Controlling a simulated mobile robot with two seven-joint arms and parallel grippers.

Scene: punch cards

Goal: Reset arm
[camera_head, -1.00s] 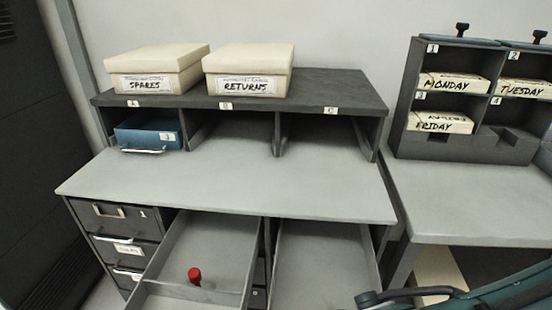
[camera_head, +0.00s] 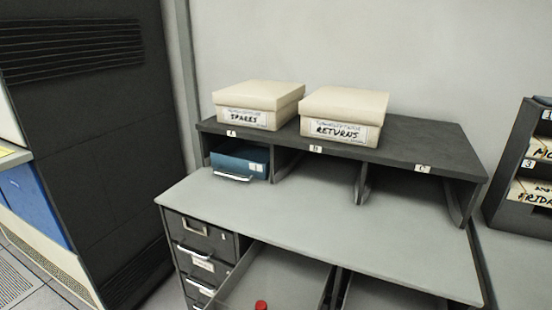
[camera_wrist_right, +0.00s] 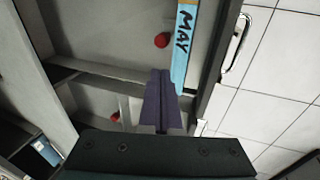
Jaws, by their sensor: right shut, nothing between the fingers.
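My right gripper (camera_wrist_right: 160,76) shows in the right wrist view with its two dark fingers together and nothing between them. Its tips are over or near an open grey drawer (camera_wrist_right: 110,28); I cannot tell the height. Red knobs show left of the strip (camera_wrist_right: 161,40) and lower left (camera_wrist_right: 115,117). In the head view neither gripper shows. One red knob (camera_head: 261,306) stands in the open left drawer (camera_head: 280,275) at the bottom edge.
The grey desk (camera_head: 310,215) has a bare top. Its dark shelf holds a SPARES box (camera_head: 258,105) and a RETURNS box (camera_head: 344,115). A blue drawer (camera_head: 240,160) sits in bay A; bays B and C look empty. A dark rack (camera_head: 518,215) stands at right, a dark cabinet (camera_head: 90,130) at left.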

